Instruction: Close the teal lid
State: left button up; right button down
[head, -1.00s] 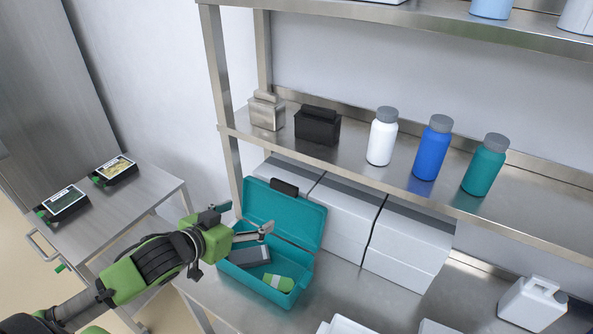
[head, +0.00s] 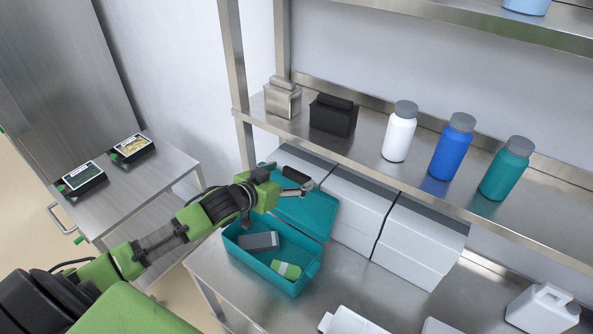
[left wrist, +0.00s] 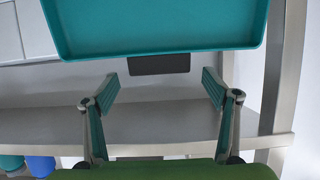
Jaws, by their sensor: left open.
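The teal lid (head: 308,214) stands open, tilted back behind the teal box (head: 262,270). A dark handle (head: 296,174) sits on the lid's far edge. My left gripper (head: 288,181) is over the lid's upper left part, close to the handle, and hides some of the lid. In the left wrist view the lid (left wrist: 155,25) fills the top, with the handle (left wrist: 159,64) at its edge. The gripper (left wrist: 160,88) is open and empty, its fingers spread to either side of the handle, apart from it. My right gripper is not in view.
Inside the box lie a grey block (head: 259,241) and a green item (head: 286,269). White boxes (head: 419,240) stand right of the lid. A metal shelf (head: 370,140) with bottles and canisters hangs above. A side table (head: 160,175) holds two dark trays.

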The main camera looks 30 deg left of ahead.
aim_at(295, 173)
pick_arm(q)
jog(key=x, duration=0.3)
jog(key=shift+w, duration=0.2)
jog(key=shift+w+f, duration=0.1)
jog(key=shift+w, duration=0.1)
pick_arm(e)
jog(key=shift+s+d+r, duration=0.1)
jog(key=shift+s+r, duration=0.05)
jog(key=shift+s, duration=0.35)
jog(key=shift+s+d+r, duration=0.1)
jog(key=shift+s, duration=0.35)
pick_arm(q)
jog(key=shift+c, duration=0.3)
